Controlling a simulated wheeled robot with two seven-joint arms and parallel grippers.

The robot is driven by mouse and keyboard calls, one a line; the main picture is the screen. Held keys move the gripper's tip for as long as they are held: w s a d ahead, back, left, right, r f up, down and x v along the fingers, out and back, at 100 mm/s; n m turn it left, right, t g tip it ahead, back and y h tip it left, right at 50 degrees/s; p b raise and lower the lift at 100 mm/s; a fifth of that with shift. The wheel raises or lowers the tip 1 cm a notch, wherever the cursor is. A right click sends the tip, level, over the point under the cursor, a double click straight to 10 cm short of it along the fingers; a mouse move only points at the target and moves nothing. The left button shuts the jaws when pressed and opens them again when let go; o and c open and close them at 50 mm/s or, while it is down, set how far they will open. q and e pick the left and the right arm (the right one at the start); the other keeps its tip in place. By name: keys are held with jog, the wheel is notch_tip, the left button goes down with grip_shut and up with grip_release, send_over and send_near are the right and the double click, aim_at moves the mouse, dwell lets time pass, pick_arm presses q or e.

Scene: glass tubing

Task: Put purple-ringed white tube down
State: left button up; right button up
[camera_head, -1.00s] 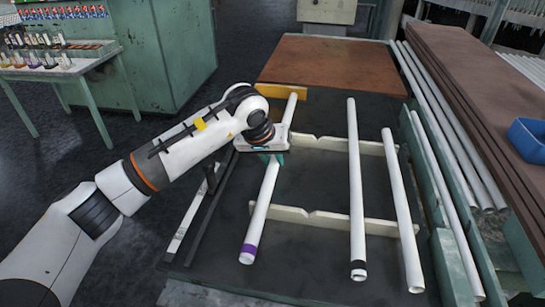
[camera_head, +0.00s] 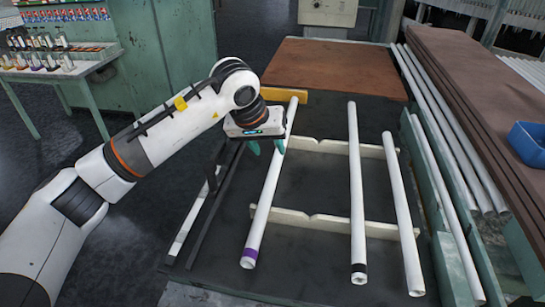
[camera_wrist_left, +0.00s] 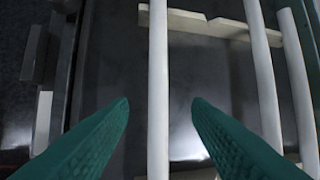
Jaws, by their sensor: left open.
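The purple-ringed white tube (camera_head: 269,190) lies across the two notched cream rails (camera_head: 328,145) on the dark table, its purple ring (camera_head: 250,254) at the near end. It also shows in the left wrist view (camera_wrist_left: 158,95), running between the two green fingers without either touching it. My left gripper (camera_head: 265,147) is open, raised above the tube's far half. A black-ringed white tube (camera_head: 356,190) and a plain white tube (camera_head: 401,210) lie to its right on the same rails. My right gripper is not in view.
A yellow block (camera_head: 281,91) stands by the tube's far end. Dark strips (camera_head: 215,205) lie left of the rails. More long white tubes (camera_head: 455,135) lie in the green rack at right. A blue bin (camera_head: 527,142) sits beyond it.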

pick_arm(q)
jog(key=v, duration=0.6)
jog(key=shift+r+b, duration=0.2)
jog(key=shift+b, duration=0.1)
jog(key=shift+s, duration=0.1)
